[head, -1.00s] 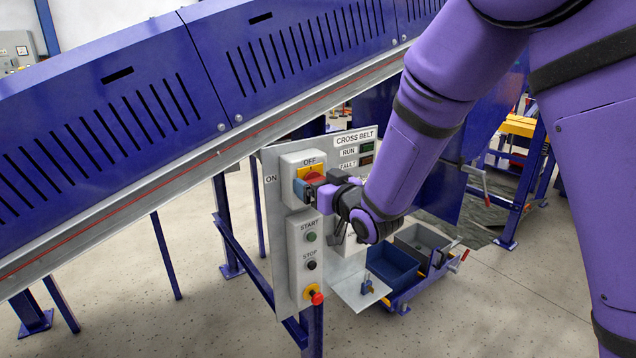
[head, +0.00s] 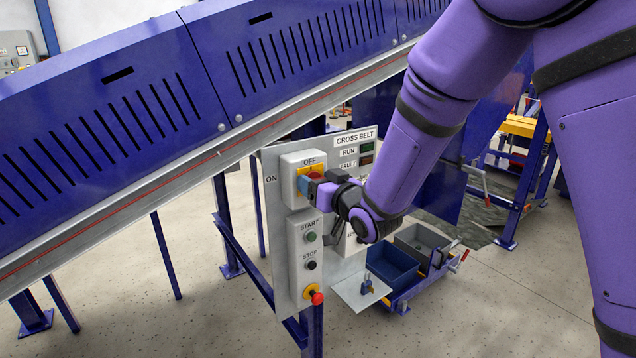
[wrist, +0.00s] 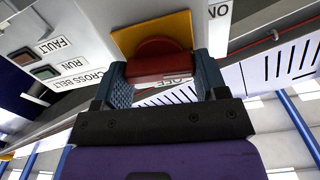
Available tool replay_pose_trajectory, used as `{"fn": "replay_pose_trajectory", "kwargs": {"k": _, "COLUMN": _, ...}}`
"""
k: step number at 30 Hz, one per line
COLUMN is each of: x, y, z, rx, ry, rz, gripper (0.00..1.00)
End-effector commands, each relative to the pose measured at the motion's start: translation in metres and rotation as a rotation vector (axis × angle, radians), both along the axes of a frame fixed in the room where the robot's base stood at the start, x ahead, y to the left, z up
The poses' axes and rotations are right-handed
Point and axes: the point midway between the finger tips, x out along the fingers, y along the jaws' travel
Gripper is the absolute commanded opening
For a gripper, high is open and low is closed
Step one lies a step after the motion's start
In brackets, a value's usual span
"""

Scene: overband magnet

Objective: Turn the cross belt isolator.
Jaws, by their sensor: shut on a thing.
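The cross belt isolator is a red rotary handle on a yellow plate (wrist: 125,40), fixed to a light grey box (head: 290,163) on the control panel. OFF is printed above it and ON to its left in the head view. My gripper (head: 311,186) is shut on the red handle, which the fingers mostly hide in the head view. In the wrist view my gripper (wrist: 165,85) has one blue finger on each side of the red handle (wrist: 160,65). The yellow plate looks slightly tilted against the fingers there.
Below the isolator are a green START button (head: 310,237), a black STOP button (head: 311,265) and a red emergency stop (head: 316,297). RUN and FAULT lamps (head: 366,153) sit to the upper right. The blue conveyor (head: 130,120) slopes close behind the panel. A blue bin (head: 392,268) stands lower right.

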Motion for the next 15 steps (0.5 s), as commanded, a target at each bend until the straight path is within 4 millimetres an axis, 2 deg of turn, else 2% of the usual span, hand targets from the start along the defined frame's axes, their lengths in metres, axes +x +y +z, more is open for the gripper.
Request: {"fn": "replay_pose_trajectory", "kwargs": {"k": 15, "x": 0.0018, "y": -0.0034, "z": -0.0014, "rx": 0.372, "ry": 0.253, "rz": -0.002, "gripper": 0.42}}
